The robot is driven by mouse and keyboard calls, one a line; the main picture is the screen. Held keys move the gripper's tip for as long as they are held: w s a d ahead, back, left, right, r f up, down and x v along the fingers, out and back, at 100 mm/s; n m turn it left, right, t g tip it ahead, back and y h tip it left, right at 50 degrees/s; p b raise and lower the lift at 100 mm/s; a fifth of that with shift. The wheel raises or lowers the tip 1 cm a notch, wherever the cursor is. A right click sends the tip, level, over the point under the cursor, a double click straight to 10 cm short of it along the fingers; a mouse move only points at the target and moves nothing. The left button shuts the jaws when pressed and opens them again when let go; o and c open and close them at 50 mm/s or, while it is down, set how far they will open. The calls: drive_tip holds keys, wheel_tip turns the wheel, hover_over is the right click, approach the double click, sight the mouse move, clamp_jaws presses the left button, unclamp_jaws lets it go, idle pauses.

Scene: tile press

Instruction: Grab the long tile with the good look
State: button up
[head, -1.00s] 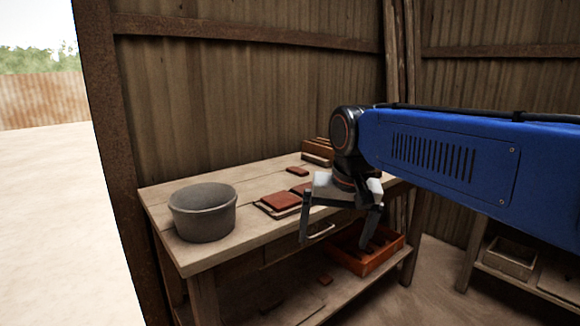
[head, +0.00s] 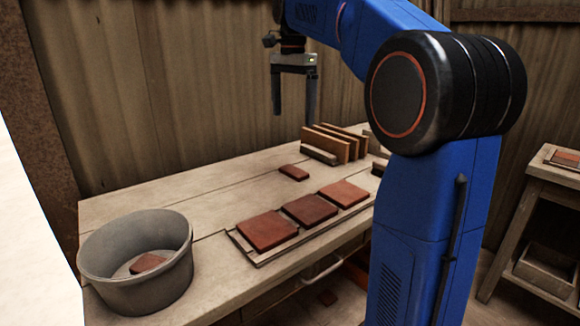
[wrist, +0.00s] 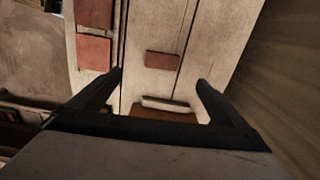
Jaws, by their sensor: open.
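My gripper (head: 294,112) is open and empty, fingers down, above the back of the table. A small reddish tile (head: 293,173) lies alone on the tabletop below it; in the wrist view this tile (wrist: 162,60) shows between and beyond the fingers. Three larger red-brown tiles lie in a row on a board: left (head: 267,230), middle (head: 309,209) and right (head: 343,193). Another tile (head: 148,263) lies in the grey tub. I cannot tell which tile is the long one or judge their surfaces well.
The grey tub (head: 105,246) stands at the table's left front. A wooden rack with upright brown slabs (head: 345,139) stands at the back; my arm hides part of the table's right side. A corrugated wall (head: 180,90) rises behind. A small stand (head: 550,190) is at right.

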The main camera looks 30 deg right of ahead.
hover_over(293, 171)
drive_tip(key=f, duration=1.2)
drive_tip(key=shift+s+a, duration=0.15)
drive_tip(key=shift+a, duration=0.05)
drive_tip(key=shift+w+d+f, duration=0.15)
drive_tip(key=shift+f, duration=1.2)
drive_tip(key=shift+w+d+f, duration=0.1)
drive_tip(key=shift+f, duration=1.2)
drive_tip(key=c, duration=1.2)
